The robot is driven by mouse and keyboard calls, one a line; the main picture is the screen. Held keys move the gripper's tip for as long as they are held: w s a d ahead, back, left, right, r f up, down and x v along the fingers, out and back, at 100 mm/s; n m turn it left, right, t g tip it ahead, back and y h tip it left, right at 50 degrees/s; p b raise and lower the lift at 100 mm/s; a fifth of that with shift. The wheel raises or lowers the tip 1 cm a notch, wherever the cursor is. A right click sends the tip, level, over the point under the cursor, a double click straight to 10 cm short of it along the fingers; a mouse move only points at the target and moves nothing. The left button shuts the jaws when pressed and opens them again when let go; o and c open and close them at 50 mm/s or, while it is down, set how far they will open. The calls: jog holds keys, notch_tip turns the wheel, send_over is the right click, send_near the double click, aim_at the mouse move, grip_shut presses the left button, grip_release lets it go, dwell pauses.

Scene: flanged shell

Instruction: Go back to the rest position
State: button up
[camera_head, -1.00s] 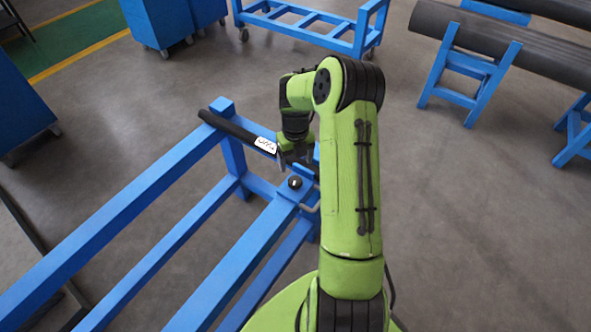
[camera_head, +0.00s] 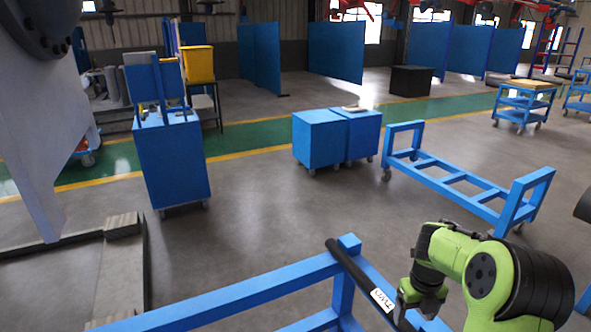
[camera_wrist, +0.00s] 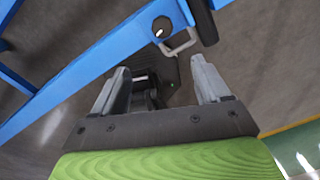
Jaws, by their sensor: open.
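My gripper (camera_wrist: 160,78) is open, its two grey fingers spread apart with nothing held between them in the wrist view. In the head view my gripper (camera_head: 420,305) hangs at the lower right, beside the labelled end of a black bar, and its fingertips are hard to make out. My green arm comes in from the bottom right. The black bar (camera_head: 358,274) with a white label lies across the end of a blue frame (camera_head: 240,291). In the wrist view, the blue frame (camera_wrist: 75,82) carries a round black knob (camera_wrist: 160,27) and a grey metal loop (camera_wrist: 181,43).
A low blue trolley (camera_head: 455,180) stands beyond my arm. Two blue cabinets (camera_head: 337,137) stand at mid distance, and a tall blue cart (camera_head: 172,165) is at the left. A large grey structure (camera_head: 30,130) fills the left edge. Grey floor between them is open.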

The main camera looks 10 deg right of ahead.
jog(key=s+a+r+n+t+h+p, duration=0.1)
jog(key=s+a+r+n, duration=0.4)
jog(key=r+n, duration=0.4)
jog(key=s+a+r+n+t+h+p, duration=0.1)
jog(key=s+a+r+n+p, duration=0.1)
jog(key=s+a+r+n, duration=0.5)
jog(key=s+a+r+n+t+y+p, duration=0.1)
jog(key=s+a+r+n, duration=0.2)
jog(key=n, duration=0.7)
jog(key=s+a+r+n+t+y+p, duration=0.1)
jog(key=s+a+r+n, duration=0.3)
jog(key=s+n, duration=0.4)
jog(key=shift+n+t, duration=0.7)
jog(key=shift+n, duration=0.5)
